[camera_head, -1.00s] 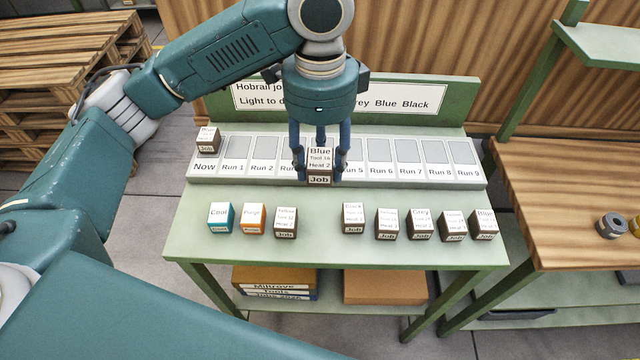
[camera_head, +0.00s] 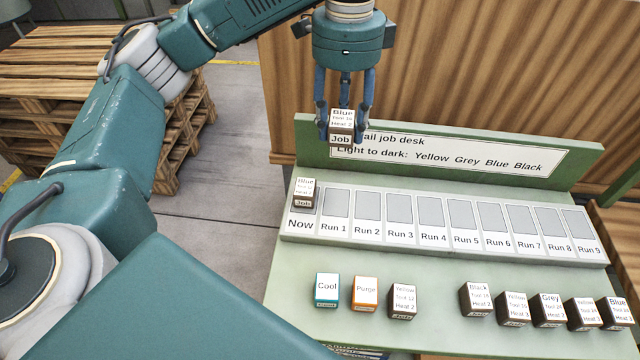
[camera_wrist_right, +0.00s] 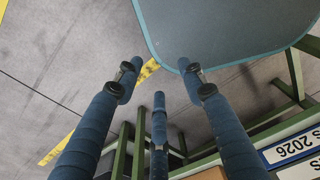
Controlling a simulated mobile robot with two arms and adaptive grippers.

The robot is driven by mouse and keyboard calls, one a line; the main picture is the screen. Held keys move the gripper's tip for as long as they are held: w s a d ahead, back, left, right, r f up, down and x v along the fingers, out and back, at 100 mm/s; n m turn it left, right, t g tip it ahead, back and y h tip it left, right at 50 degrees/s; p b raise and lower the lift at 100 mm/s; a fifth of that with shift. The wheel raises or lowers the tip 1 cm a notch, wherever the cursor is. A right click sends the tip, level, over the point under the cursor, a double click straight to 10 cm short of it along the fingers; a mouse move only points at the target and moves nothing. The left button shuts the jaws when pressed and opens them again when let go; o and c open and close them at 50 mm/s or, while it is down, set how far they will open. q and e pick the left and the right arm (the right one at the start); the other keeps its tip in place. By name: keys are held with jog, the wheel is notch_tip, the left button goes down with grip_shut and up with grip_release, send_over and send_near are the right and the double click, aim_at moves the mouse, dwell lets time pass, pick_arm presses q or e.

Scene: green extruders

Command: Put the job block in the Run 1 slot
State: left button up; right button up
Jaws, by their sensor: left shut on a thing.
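My left gripper (camera_head: 344,118) is shut on a dark block with a white label (camera_head: 341,122) reading Blue, Heat 2 and Job. In the head view it hangs in the air, overlapping the left part of the desk's sign. The Run 1 slot (camera_head: 335,204) is an empty grey recess in the slot row, just right of the Now slot (camera_head: 301,224). A Blue job block (camera_head: 302,191) stands in the Now slot. My right gripper (camera_wrist_right: 158,95) shows in the right wrist view with its fingers spread and nothing between them, above the floor.
Slots Run 2 to Run 9 are empty. On the desk (camera_head: 290,285) stand a Cool block (camera_head: 326,290), a Purge block (camera_head: 364,294), a Yellow block (camera_head: 402,300) and, after a gap, several more job blocks. The sign board (camera_head: 580,168) rises behind the slots.

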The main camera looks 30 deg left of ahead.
pick_arm(q)
jog(key=shift+w+a, duration=0.15)
jog(key=shift+a, duration=0.1)
jog(key=f, duration=0.3)
jog(key=shift+d, duration=0.25)
notch_tip(320, 180, down, 4)
jog(key=p, duration=0.2)
send_over(336, 202)
notch_tip(336, 202, down, 7)
jog(key=shift+f, duration=0.8)
notch_tip(336, 202, down, 4)
jog(key=shift+r+p, duration=0.25)
jog(key=shift+p, duration=0.1)
jog(key=shift+f, duration=0.25)
pick_arm(e)
jog(key=d+r, duration=0.2)
jog(key=d, duration=0.1)
jog(key=shift+d+r, duration=0.1)
jog(key=shift+r, duration=0.1)
pick_arm(q)
jog(key=shift+f, duration=0.1)
pick_arm(e)
jog(key=shift+r, duration=0.1)
